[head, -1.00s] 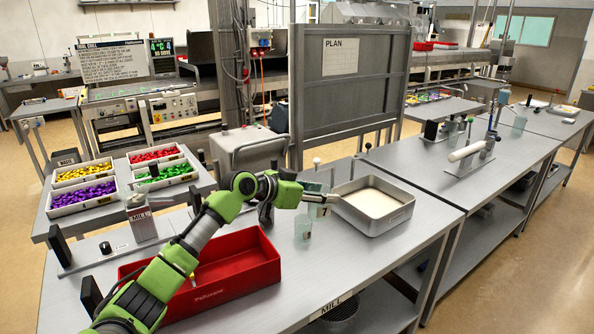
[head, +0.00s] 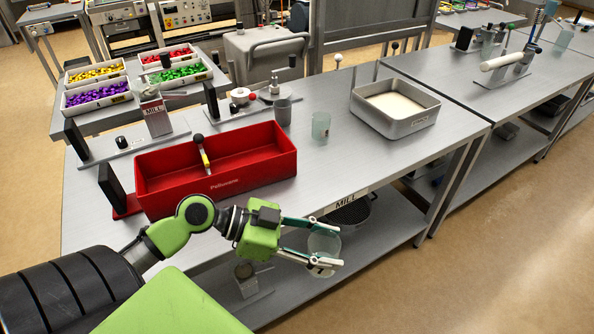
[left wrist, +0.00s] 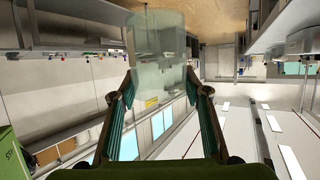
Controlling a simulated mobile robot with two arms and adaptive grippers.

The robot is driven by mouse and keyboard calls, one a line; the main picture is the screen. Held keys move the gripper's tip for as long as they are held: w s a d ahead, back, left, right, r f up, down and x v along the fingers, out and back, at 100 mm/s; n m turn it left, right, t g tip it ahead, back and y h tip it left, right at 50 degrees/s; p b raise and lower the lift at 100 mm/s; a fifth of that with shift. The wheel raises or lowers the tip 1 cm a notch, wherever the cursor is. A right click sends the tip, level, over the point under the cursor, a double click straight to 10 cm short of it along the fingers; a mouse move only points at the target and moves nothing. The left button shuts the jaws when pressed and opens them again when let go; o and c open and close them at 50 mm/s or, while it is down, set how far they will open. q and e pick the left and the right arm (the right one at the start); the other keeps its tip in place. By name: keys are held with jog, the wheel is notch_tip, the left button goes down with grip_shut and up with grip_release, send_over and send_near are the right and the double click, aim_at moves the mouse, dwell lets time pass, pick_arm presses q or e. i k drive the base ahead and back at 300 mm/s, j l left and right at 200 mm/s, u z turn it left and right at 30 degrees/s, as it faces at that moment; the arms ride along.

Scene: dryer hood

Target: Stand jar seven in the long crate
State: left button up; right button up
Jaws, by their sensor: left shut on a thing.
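My left gripper (head: 318,244) is shut on a translucent pale-green jar (head: 323,241). Its label, low on the jar, is too small to read surely. The jar appears roughly upright in the head view, in front of the table's front edge. In the left wrist view the jar (left wrist: 158,45) sits between the two fingertips. The long crate is probably the red open crate (head: 225,182) on the table, left of and beyond my left gripper. My right gripper is not in view.
A metal tray of pale powder (head: 414,124) is further right. A mill stand (head: 156,118) is behind the crate. Bare tabletop (head: 345,160) lies between crate and tray.

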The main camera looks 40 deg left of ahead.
aim_at(265, 155)
jog(key=i+l+u, duration=0.1)
jog(key=u, duration=1.35)
jog(key=i+l+u, duration=0.2)
jog(key=l+u, duration=0.25)
jog(key=l, duration=0.35)
jog(key=i+l+u, duration=0.1)
jog(key=l+u, duration=0.35)
jog(key=l, duration=0.35)
jog(key=l+u, duration=0.45)
jog(key=l, duration=0.35)
jog(key=k, duration=0.05)
